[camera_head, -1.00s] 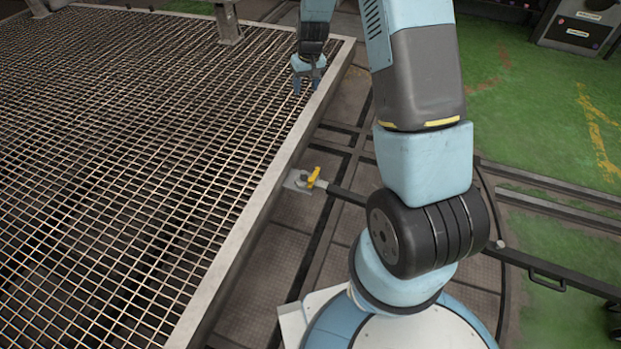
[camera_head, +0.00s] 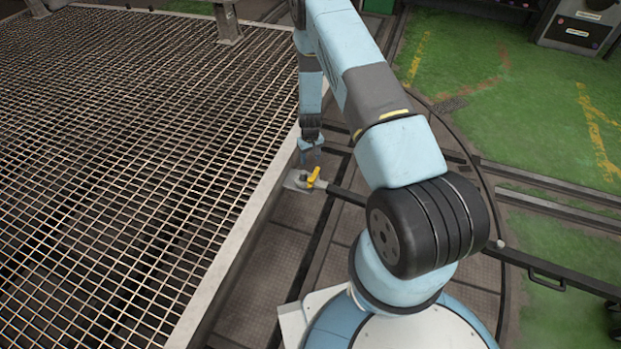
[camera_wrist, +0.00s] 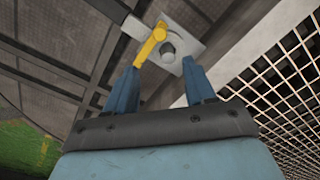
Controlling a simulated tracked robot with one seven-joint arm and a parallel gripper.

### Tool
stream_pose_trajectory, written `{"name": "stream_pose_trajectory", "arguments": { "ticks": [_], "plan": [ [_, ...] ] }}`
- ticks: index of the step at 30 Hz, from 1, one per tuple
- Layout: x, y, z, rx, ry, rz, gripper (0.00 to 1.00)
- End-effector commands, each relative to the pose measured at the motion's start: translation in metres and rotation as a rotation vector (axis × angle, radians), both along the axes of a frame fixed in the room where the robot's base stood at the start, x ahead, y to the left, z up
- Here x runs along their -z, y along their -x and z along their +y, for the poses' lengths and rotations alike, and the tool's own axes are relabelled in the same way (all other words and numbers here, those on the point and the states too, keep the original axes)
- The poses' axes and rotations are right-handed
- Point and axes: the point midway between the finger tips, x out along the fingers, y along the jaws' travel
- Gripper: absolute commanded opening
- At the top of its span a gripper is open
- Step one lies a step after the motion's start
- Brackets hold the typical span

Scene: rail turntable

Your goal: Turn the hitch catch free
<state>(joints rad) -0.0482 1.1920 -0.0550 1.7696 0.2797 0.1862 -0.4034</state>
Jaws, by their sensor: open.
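The hitch catch (camera_head: 313,178) is a small yellow lever on a grey plate (camera_head: 294,181) beside the mesh platform's edge. A dark bar (camera_head: 346,194) runs from it to the right. In the wrist view the yellow catch (camera_wrist: 152,45) lies slanted next to a round grey pin (camera_wrist: 168,48) on the plate. My gripper (camera_head: 311,160) is just behind and above the catch in the head view. In the wrist view my gripper (camera_wrist: 160,78) is open, its two blue fingers apart and empty. The catch is ahead of the gap between them, nearer the left finger; contact cannot be told.
The large mesh platform (camera_head: 240,237) with a pale rim fills the left side, close to my gripper. Floor rails (camera_head: 555,184) and a black bar with a handle (camera_head: 548,274) lie at the right. Green floor (camera_head: 480,75) is open at the upper right.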

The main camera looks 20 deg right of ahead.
Motion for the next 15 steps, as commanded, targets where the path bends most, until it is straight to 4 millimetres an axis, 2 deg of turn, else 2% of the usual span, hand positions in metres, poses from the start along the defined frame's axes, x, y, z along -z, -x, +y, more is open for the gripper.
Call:
{"name": "stream_pose_trajectory", "arguments": {
  "ticks": [5,15],
  "plan": [
    [0.014,0.001,0.0,-0.001,0.0,0.002,0.54],
    [0.065,0.002,0.001,-0.001,0.0,0.003,0.54]
  ]
}}
